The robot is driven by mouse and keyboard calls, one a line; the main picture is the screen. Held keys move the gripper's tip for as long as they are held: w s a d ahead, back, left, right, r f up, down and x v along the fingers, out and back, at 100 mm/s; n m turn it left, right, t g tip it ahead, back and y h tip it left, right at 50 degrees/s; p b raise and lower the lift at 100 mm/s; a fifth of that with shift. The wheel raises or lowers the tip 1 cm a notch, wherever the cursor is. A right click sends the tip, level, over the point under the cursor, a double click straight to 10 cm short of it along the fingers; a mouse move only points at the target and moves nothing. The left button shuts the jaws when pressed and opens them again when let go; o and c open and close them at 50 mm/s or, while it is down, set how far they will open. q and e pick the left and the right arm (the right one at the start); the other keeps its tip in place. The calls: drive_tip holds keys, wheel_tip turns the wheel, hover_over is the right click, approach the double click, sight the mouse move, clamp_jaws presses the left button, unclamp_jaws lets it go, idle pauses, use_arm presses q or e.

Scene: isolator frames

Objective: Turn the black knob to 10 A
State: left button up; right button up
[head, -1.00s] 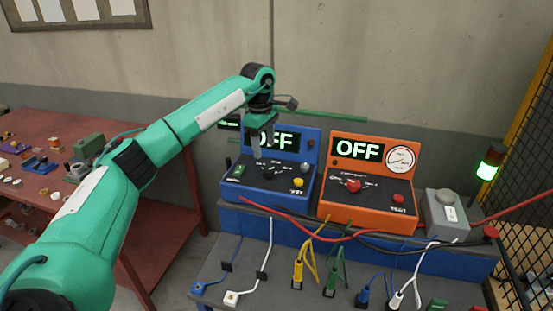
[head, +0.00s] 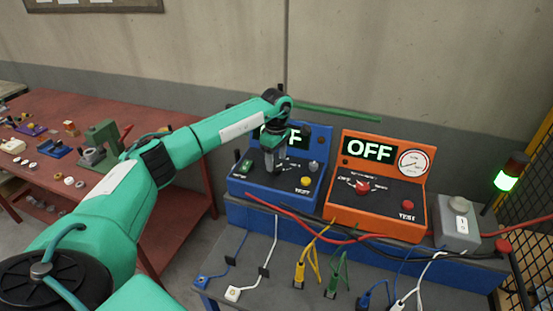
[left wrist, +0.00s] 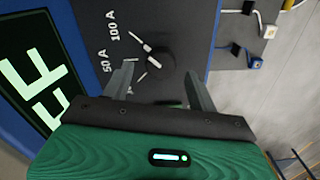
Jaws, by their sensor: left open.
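The blue tester (head: 308,190) stands on the bench, its lit display partly hidden by my left arm; the visible letter matches OFF. The black knob (left wrist: 162,66) on its dark panel shows in the left wrist view, with a white mark on it and the labels 100 A and 50 A beside it. A 10 A label cannot be made out. My left gripper (left wrist: 160,70) is open, its fingers apart on either side of the knob in that view; contact cannot be told. In the head view the left gripper (head: 274,162) hangs over the panel and hides the knob.
An orange tester (head: 375,215) with a red knob and OFF display stands just to the right. A yellow button (head: 306,181) and a green switch (head: 246,165) flank the knob area. Cables cross the bench front. A grey box (head: 457,232) stands farther right.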

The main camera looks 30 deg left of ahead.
sight(276, 169)
use_arm(q)
drive_tip(key=shift+f, duration=0.55)
drive_tip(key=shift+s+f, duration=0.1)
drive_tip(key=shift+f, duration=0.3)
drive_tip(key=shift+f+p, duration=0.3)
drive_tip(key=shift+f, duration=0.05)
drive_tip(key=shift+c, duration=0.7)
drive_tip(key=c, duration=0.9)
drive_tip(key=shift+o, duration=0.2)
use_arm(e)
drive_tip(key=shift+a+r, duration=0.2)
drive_tip(key=shift+r, duration=0.25)
